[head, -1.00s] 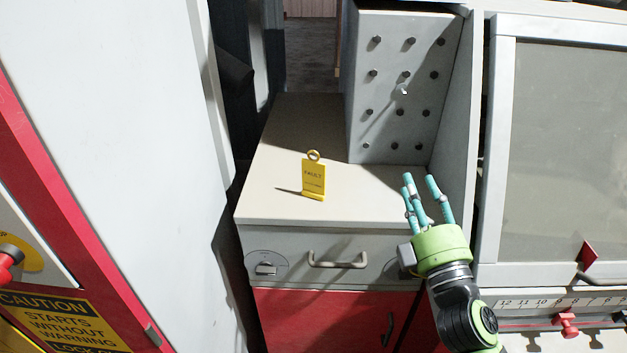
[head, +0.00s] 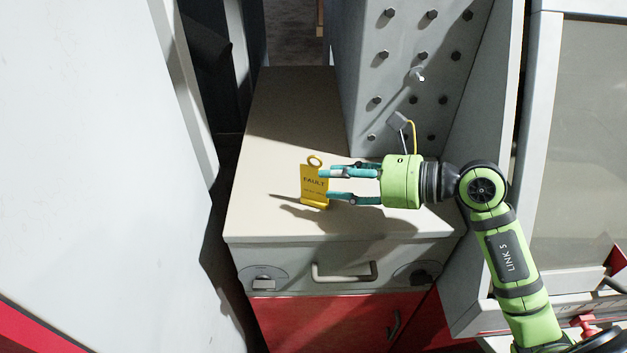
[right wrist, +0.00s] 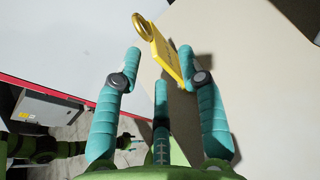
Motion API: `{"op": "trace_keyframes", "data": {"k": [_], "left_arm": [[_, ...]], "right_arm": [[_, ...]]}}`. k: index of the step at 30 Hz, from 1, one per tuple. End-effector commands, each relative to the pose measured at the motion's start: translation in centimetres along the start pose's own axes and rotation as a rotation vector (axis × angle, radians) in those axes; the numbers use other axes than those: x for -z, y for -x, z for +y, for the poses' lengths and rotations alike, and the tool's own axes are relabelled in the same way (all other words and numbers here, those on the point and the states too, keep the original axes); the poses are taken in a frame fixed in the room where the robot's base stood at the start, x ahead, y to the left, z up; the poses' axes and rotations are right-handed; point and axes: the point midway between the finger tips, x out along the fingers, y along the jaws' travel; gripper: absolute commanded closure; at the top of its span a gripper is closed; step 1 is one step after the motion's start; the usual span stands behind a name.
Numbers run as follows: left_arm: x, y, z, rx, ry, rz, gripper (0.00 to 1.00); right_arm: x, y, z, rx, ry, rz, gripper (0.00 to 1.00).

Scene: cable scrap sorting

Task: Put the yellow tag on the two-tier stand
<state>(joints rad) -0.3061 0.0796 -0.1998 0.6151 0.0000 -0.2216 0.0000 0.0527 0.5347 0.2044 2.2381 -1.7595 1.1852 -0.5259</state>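The yellow tag (head: 313,183), marked FAULT and with a ring at its top, stands upright on the beige cabinet top. My right gripper (head: 325,184) reaches in from the right with its fingers spread open, and its fingertips are at the tag's right edge. In the right wrist view the tag (right wrist: 166,52) shows between the upper fingertips, closer to the right finger; whether they touch is unclear. I see no two-tier stand.
The cabinet top (head: 270,215) is otherwise clear around the tag. A grey panel with several bolts (head: 400,75) rises behind on the right. A tall white panel (head: 80,150) stands at the left, across a dark gap. A drawer handle (head: 345,271) juts out in front.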

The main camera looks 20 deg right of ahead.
Motion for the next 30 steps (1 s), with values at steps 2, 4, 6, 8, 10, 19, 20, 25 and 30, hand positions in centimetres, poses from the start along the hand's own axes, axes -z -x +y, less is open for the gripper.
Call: {"op": "trace_keyframes", "data": {"k": [2, 4, 6, 8, 10, 19, 20, 25, 30], "left_arm": [[-0.1, 1.0, 0.0, 0.000, 0.000, -0.002, 0.23], [0.0, 1.6, 0.0, 0.000, 0.000, -0.002, 0.23], [0.1, 2.0, 0.0, 0.000, 0.000, -0.001, 0.23], [0.2, 2.3, -0.1, 0.000, 0.000, 0.000, 0.23], [0.4, 2.4, -0.1, 0.000, 0.000, 0.003, 0.23], [1.4, 2.3, -0.2, 0.002, 0.000, 0.020, 0.23], [1.4, 2.3, -0.2, 0.002, 0.000, 0.020, 0.23], [1.3, 2.3, -0.2, 0.002, -0.001, 0.019, 0.23], [1.2, 2.3, -0.2, 0.002, -0.001, 0.018, 0.23]], "right_arm": [[-0.5, -1.1, 0.0, -0.002, -0.004, -0.005, 0.60], [-0.5, -2.3, 0.1, -0.003, -0.005, -0.004, 0.60], [-0.5, -3.4, 0.0, -0.002, -0.005, -0.005, 0.60], [-0.4, -4.1, 0.0, -0.002, -0.005, -0.006, 0.60], [-0.3, -4.7, 0.0, -0.002, -0.003, -0.004, 0.60], [-0.1, -5.0, 0.1, -0.001, -0.001, -0.003, 0.76], [-0.1, -5.0, 0.1, -0.001, -0.001, -0.003, 0.87], [-0.1, -4.9, 0.1, -0.001, -0.001, -0.003, 1.00], [-0.1, -4.9, 0.1, -0.001, -0.001, -0.003, 1.00]]}}
